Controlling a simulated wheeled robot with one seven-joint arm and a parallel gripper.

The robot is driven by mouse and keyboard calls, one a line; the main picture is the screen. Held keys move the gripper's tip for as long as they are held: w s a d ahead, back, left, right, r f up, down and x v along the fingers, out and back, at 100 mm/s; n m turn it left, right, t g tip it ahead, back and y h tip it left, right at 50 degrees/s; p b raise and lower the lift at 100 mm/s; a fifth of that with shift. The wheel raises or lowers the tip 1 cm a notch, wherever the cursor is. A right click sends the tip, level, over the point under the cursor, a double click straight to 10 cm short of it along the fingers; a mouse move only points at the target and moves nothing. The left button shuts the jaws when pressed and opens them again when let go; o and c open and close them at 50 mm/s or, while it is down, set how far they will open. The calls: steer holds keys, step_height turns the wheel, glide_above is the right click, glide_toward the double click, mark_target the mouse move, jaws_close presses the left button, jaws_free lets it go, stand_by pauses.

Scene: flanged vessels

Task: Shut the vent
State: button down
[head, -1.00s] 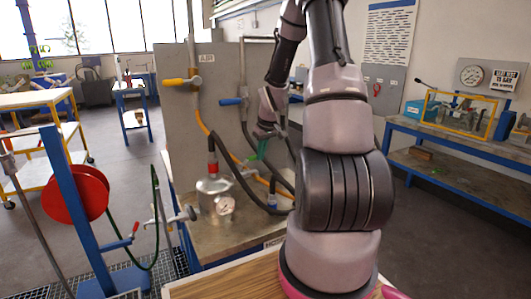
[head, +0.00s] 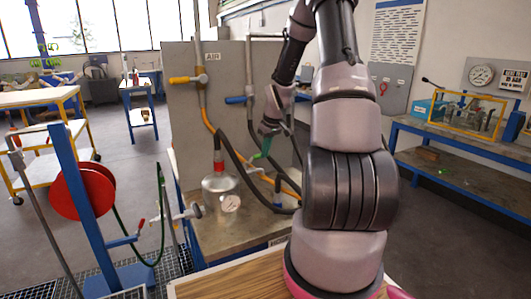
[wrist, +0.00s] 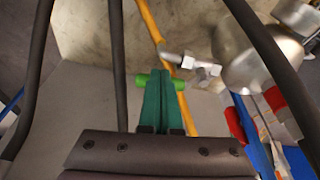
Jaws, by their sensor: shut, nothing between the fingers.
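The vessel (head: 220,190) is a silver flanged pot with a gauge on its front, standing on the bench. It also shows at the upper right of the wrist view (wrist: 262,62). In the wrist view a small silver valve (wrist: 190,63) sits beside the vessel, with a light green bar handle (wrist: 178,85) lying crosswise; I take this as the vent. My gripper (wrist: 160,85) has dark green fingers, shut with nothing between them. The fingers overlap the middle of the handle; I cannot tell whether they touch it. In the head view my gripper (head: 262,150) is right of and above the vessel.
A grey panel labelled AIR (head: 212,56) carries a yellow handle (head: 192,79) and a blue handle (head: 238,99). Dark hoses and an orange hose (wrist: 150,22) run close around my gripper. A red hose reel (head: 82,192) stands at the left.

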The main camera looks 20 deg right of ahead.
steer(key=shift+w+d+n, duration=0.1)
steer(key=shift+w+n, duration=0.05)
steer(key=shift+n, duration=0.15)
steer(key=shift+w+n+y, duration=0.4)
steer(key=shift+w+n, duration=0.5)
steer(key=shift+n, duration=0.3)
steer(key=w+a+n+g+y, duration=0.1)
steer(key=w+a+n+g, duration=0.2)
steer(key=n, duration=0.8)
steer(key=w+a, duration=0.2)
steer(key=w, duration=0.1)
steer(key=shift+w+n+y, duration=0.15)
steer(key=shift+n+y, duration=0.15)
steer(key=shift+y, duration=0.1)
